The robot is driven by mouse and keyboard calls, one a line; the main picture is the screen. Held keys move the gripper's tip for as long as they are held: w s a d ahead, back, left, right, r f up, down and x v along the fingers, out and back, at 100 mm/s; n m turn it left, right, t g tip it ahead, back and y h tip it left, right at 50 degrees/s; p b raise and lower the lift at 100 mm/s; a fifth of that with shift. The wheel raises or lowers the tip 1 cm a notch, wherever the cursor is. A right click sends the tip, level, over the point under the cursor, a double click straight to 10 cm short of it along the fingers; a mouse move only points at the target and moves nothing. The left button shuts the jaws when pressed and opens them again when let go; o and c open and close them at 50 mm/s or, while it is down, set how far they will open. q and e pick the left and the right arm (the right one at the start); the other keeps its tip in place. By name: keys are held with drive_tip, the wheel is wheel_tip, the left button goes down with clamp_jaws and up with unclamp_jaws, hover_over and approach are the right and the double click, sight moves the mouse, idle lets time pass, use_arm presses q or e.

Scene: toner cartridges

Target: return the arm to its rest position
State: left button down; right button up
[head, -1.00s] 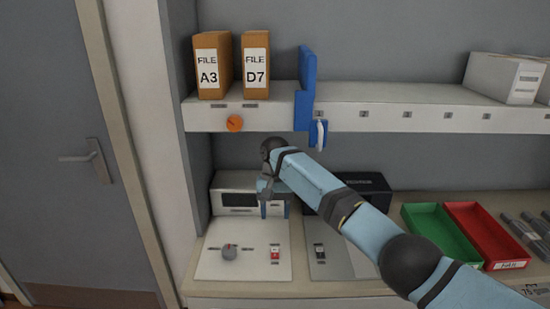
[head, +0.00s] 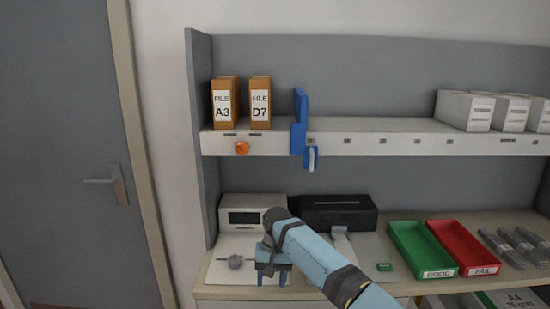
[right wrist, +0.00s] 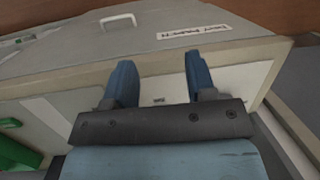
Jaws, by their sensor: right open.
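My right arm reaches in from the lower right in the head view. My left gripper is not in view.
A white device (head: 252,205) and a black box (head: 338,213) stand behind the arm. A green tray (head: 396,240) and a red tray (head: 480,240) sit to the right. A shelf (head: 400,136) with files and white boxes runs above. A door (head: 62,150) is at left.

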drive_tip(key=s+d+f+t+y+p, duration=0.2)
drive_tip(key=s+f+t, duration=0.1)
drive_tip(key=s+f, duration=0.55)
drive_tip(key=s+d+f+t+y+p, duration=0.2)
drive_tip(key=s+f+t, duration=0.1)
drive_tip(key=s+f, duration=0.5)
use_arm(q)
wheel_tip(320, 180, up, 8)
drive_tip(key=p, duration=0.4)
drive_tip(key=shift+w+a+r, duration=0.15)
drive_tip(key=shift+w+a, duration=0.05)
use_arm(e)
drive_tip(key=s+d+r+n+t+h, duration=0.1)
drive_tip(key=s+d+r+t, duration=0.1)
drive_tip(key=s+d, duration=0.6)
drive_tip(key=s+d+r+n+t+h, duration=0.1)
drive_tip(key=s+d+r+t, duration=0.2)
drive_tip(key=s, duration=1)
drive_tip(key=d+t, duration=0.2)
drive_tip(key=d, duration=0.3)
drive_tip(key=shift+d+r, duration=0.35)
drive_tip(key=shift+s, duration=0.1)
